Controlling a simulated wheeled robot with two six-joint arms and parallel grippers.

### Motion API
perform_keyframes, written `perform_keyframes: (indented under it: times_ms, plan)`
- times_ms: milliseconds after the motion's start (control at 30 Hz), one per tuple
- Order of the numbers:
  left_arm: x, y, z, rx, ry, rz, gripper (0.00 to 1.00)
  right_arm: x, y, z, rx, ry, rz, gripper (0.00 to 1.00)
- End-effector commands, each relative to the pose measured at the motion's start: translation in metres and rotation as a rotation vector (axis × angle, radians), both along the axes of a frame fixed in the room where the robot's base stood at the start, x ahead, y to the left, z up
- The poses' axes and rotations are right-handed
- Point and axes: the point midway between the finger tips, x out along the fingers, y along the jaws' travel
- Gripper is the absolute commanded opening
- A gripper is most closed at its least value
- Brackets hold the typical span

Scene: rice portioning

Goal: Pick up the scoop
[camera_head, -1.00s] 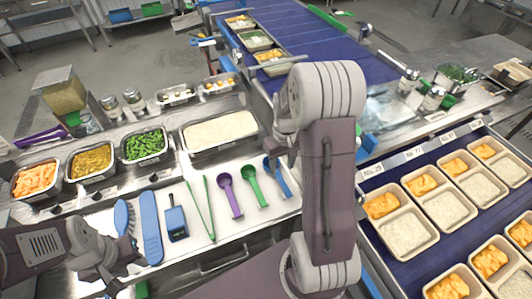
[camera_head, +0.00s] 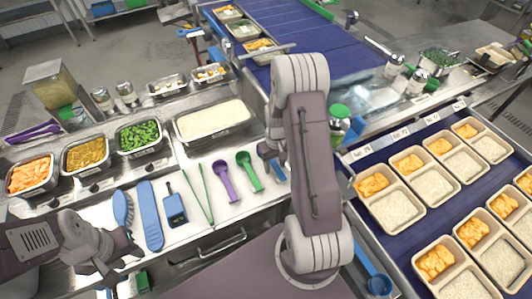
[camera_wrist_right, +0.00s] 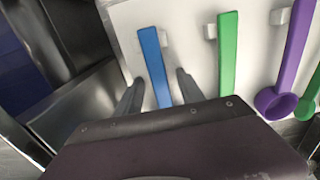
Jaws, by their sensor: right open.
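In the right wrist view, a blue scoop handle (camera_wrist_right: 152,55) lies between the two fingers of my right gripper (camera_wrist_right: 158,90). The fingers are open, one on each side of the handle, and I see no grip on it. The scoop's bowl is hidden below the gripper body. A green scoop handle (camera_wrist_right: 228,50) and a purple scoop (camera_wrist_right: 280,100) lie to its right. In the head view, the purple scoop (camera_head: 222,170) and green scoop (camera_head: 245,160) lie on the counter, with the blue scoop mostly hidden by my right arm. My left gripper (camera_head: 112,272) is at the lower left, apart from the tools.
A rice pan (camera_head: 215,121) stands behind the scoops. Filled trays (camera_head: 405,225) line the belt at right.

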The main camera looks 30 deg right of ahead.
Motion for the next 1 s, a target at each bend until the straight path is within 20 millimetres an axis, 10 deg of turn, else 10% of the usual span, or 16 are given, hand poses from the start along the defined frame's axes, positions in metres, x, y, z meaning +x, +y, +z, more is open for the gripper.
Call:
perform_keyframes:
  times_ms: [100, 267, 667, 1000]
  plan:
    - [0.0, 0.0, 0.0, 0.0, 0.0, 0.0, 0.36, 0.0, 0.0, 0.0, 0.0, 0.0, 0.0, 0.4]
    - [0.0, 0.0, 0.0, 0.0, 0.0, 0.0, 0.36, 0.0, 0.0, 0.001, 0.0, 0.0, 0.0, 0.0]
    - [0.0, 0.0, -0.001, 0.0, 0.0, 0.0, 0.36, 0.001, 0.0, 0.007, -0.001, -0.002, 0.0, 0.0]
    - [0.0, 0.0, -0.007, 0.0, 0.0, 0.0, 0.36, -0.012, 0.023, 0.056, -0.001, -0.003, 0.004, 0.0]
